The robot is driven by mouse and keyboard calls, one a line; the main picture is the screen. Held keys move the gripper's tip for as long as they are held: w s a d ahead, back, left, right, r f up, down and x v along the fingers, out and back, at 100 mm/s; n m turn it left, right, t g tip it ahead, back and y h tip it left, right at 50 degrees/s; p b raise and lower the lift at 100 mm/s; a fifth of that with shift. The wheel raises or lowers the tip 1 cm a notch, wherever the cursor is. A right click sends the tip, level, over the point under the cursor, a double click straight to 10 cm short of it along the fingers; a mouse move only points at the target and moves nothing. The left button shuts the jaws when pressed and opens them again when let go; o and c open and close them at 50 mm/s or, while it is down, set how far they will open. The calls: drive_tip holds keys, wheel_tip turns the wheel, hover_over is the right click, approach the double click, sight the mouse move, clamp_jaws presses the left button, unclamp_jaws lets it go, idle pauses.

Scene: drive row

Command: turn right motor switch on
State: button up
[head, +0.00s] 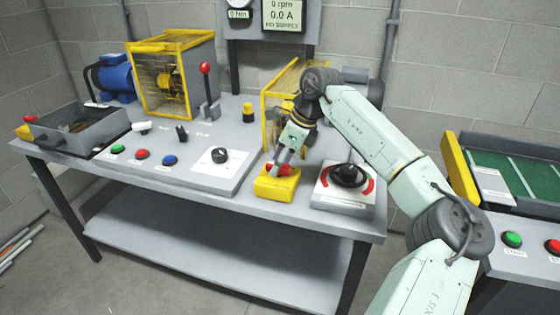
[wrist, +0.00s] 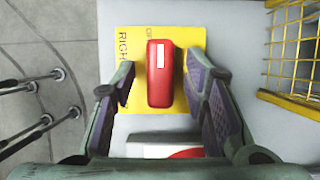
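The right motor switch is a red rocker (wrist: 160,75) on a yellow box (wrist: 188,38) with partly hidden lettering that starts "RIGH". In the head view the yellow box (head: 276,188) stands near the table's front edge, with the red part (head: 284,169) on top. My gripper (wrist: 162,68) is open over the box, one finger on each side of the red rocker. A small gap shows on each side in the wrist view. In the head view my gripper (head: 281,158) points down at the red part and partly hides it. I cannot tell whether the fingertips touch the box.
A black rotary knob (head: 350,176) on a white plate stands right of the box. A yellow cage (head: 270,112) stands close behind my gripper. Left are a dial plate (head: 219,169), push buttons (head: 142,154) and a red-topped lever (head: 207,85). A display (head: 284,14) hangs behind, reading 0 rpm.

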clamp_jaws()
drive_tip(key=shift+f+m+b, duration=0.1)
drive_tip(key=shift+m+b, duration=0.2)
drive_tip(key=shift+b, duration=0.15)
drive_tip(key=m+t+b, duration=0.1)
drive_tip(key=m+b, duration=0.1)
drive_tip(key=b, duration=0.1)
drive_tip(key=shift+f+m+h, duration=0.15)
drive_tip(key=shift+m+h, duration=0.15)
drive_tip(key=m+b, duration=0.2)
drive_tip(key=m+t+h+b, duration=0.1)
drive_tip(key=m+b, duration=0.2)
drive_tip(key=shift+s+a+m+t+h, duration=0.15)
drive_tip(key=shift+m+t+h, duration=0.15)
drive_tip(key=m+b, duration=0.2)
drive_tip(key=m+h+b, duration=0.1)
drive_tip(key=m+b, duration=0.1)
drive_tip(key=shift+a+t+h, duration=0.1)
drive_tip(key=shift+t+h, duration=0.2)
drive_tip(key=shift+a+r+m+h+b, duration=0.15)
drive_tip(key=shift+m+h+b, duration=0.4)
drive_tip(key=shift+m, duration=0.7)
drive_tip(key=shift+d+r+m+h+b, duration=0.1)
drive_tip(key=shift+m+h+b, duration=0.4)
drive_tip(key=shift+m, duration=0.75)
drive_tip(key=shift+o, duration=0.4)
unclamp_jaws()
